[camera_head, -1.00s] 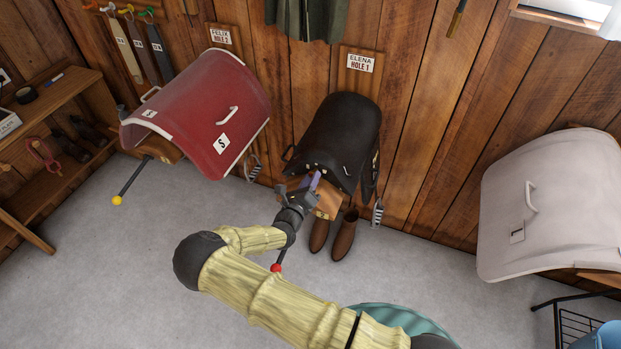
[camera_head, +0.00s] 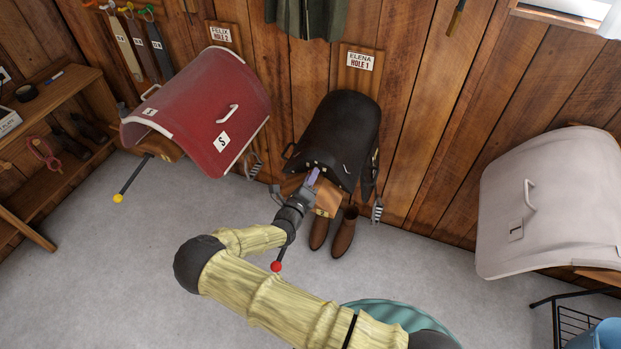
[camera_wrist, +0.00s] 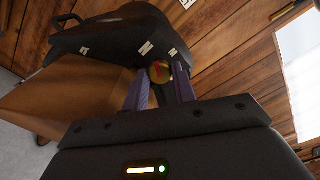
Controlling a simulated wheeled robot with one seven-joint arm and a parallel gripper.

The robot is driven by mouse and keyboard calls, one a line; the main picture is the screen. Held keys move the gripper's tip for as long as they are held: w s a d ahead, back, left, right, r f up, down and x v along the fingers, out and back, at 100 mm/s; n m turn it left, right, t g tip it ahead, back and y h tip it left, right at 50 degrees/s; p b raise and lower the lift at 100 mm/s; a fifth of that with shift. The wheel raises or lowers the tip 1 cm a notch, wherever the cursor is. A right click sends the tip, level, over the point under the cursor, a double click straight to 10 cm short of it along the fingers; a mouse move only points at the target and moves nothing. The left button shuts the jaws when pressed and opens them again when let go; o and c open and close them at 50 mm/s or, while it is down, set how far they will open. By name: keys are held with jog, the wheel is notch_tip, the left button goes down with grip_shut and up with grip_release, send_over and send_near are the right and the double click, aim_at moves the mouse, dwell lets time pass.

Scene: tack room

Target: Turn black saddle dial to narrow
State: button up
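The black saddle (camera_head: 340,130) sits on a wooden wall rack below the sign reading ELENA HOLE 1. Its front fills the upper left of the wrist view (camera_wrist: 115,45). The small round dial (camera_wrist: 159,72), gold with a reddish mark, is on the saddle's front edge. White marks stand around it; a white N (camera_wrist: 146,48) shows just above left. My gripper (camera_head: 312,176) is at the saddle's front. In the wrist view, its purple fingers (camera_wrist: 161,82) stand apart, one on each side of the dial. I cannot tell whether they touch it. My gripper hides the dial in the head view.
The wooden rack end (camera_wrist: 70,100) is close to the left finger. Brown boots (camera_head: 343,233) stand on the floor below. A red saddle (camera_head: 200,110) hangs to the left and a pale saddle (camera_head: 555,200) to the right.

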jog(key=shift+o, duration=0.6)
jog(key=b+v, duration=0.3)
jog(key=v, duration=1.4)
jog(key=shift+s+a+b, duration=0.1)
jog(key=shift+s+b, duration=0.15)
jog(key=shift+b, duration=0.1)
